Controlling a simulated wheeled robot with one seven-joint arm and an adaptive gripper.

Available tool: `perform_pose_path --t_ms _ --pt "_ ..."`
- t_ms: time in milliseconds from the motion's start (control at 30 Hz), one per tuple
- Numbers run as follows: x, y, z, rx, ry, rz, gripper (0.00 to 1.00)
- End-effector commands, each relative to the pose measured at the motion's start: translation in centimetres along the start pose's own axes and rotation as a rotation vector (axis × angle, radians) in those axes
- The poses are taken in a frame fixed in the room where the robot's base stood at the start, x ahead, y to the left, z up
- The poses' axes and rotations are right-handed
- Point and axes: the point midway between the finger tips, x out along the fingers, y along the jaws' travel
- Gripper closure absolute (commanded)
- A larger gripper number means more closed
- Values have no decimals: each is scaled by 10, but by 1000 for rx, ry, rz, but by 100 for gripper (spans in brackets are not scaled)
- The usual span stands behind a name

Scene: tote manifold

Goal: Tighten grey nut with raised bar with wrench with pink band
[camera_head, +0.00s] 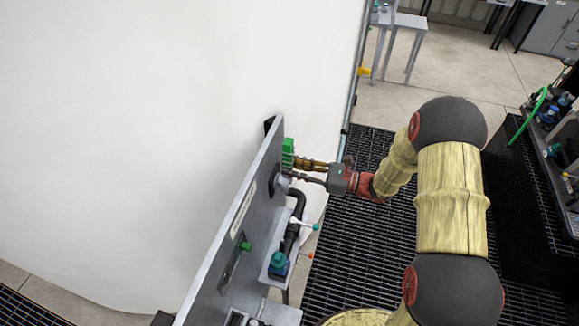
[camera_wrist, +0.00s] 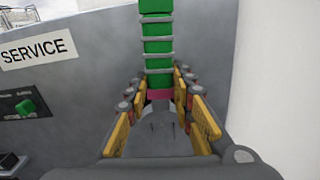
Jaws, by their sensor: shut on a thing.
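The wrench with the pink band shows in the wrist view as a green ribbed length (camera_wrist: 158,47) with grey rings and a pink band at its near end. In the head view its green part (camera_head: 288,153) is upright close to the face of the grey panel. My gripper (camera_wrist: 160,98) is shut on it, with the pink band between the yellow-padded fingertips. In the head view my gripper (camera_head: 303,170) reaches left to the panel. A grey round fitting (camera_head: 282,183) sits on the panel just below the green part; I cannot tell whether it has a raised bar.
The grey panel (camera_head: 232,215) carries a SERVICE label (camera_wrist: 38,48) and a green knob (camera_wrist: 27,107). Below my gripper are a black curved pipe (camera_head: 297,205), a white handle with a teal tip (camera_head: 305,224) and a teal-capped fitting (camera_head: 278,262). A white wall stands behind the panel.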

Motion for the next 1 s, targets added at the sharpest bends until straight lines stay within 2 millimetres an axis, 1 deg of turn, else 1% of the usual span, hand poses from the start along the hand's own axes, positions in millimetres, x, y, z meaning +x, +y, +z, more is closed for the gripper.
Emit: perform_pose_path --t_ms 33,1000 --pt "-4 0 -3 3 4 -4 100" --pt "-54 0 0 -1 1 -1 100"
